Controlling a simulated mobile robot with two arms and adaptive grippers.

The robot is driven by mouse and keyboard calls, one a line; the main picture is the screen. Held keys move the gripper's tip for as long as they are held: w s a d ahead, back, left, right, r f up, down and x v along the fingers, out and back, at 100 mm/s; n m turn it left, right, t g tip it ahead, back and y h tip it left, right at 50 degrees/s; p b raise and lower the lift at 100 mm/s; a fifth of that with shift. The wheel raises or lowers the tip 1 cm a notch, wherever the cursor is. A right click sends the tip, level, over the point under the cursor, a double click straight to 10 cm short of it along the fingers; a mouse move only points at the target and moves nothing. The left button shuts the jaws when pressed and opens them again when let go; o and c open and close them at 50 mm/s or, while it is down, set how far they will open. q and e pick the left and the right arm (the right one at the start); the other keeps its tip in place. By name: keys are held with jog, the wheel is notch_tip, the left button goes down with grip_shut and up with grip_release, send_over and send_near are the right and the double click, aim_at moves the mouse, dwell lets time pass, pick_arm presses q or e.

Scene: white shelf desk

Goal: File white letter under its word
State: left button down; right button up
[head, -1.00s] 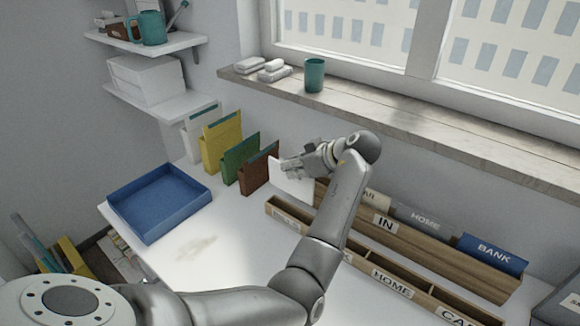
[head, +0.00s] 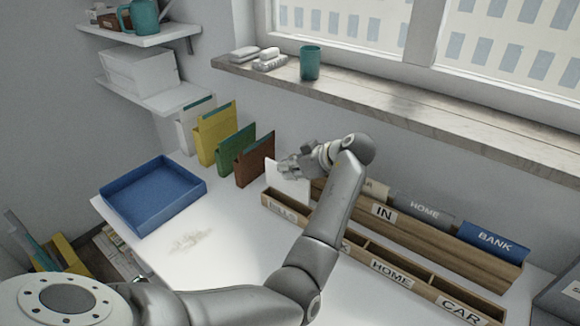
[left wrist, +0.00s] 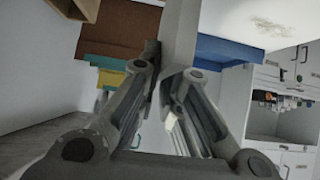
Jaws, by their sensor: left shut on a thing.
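The white letter (head: 284,186) stands upright in the head view, held by my left gripper (head: 292,167), which is shut on it. Its lower edge is at the leftmost compartment of the front wooden rack (head: 350,245); whether it is inside is hard to tell. In the left wrist view the letter (left wrist: 180,32) is a pale strip between the fingers (left wrist: 172,75). The front rack has a blurred left label (head: 283,212), a label hidden behind my arm, a HOME label (head: 391,274) and a CAR label (head: 460,311). My right gripper is not in view.
Behind stands the IN rack (head: 440,249) with a tan letter (head: 375,190), a grey HOME letter (head: 424,212) and a blue BANK letter (head: 494,245). Brown (head: 254,163), green, yellow and white folders stand left of the gripper. A blue tray (head: 150,222) is further left.

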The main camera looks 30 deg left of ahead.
aim_at(308, 185)
pick_arm(q)
jog(key=shift+f+b, duration=2.15)
jog(key=shift+f, duration=1.35)
jog(key=c, duration=1.5)
grip_release()
jog(key=v, duration=0.7)
jog(key=shift+d+r, duration=0.2)
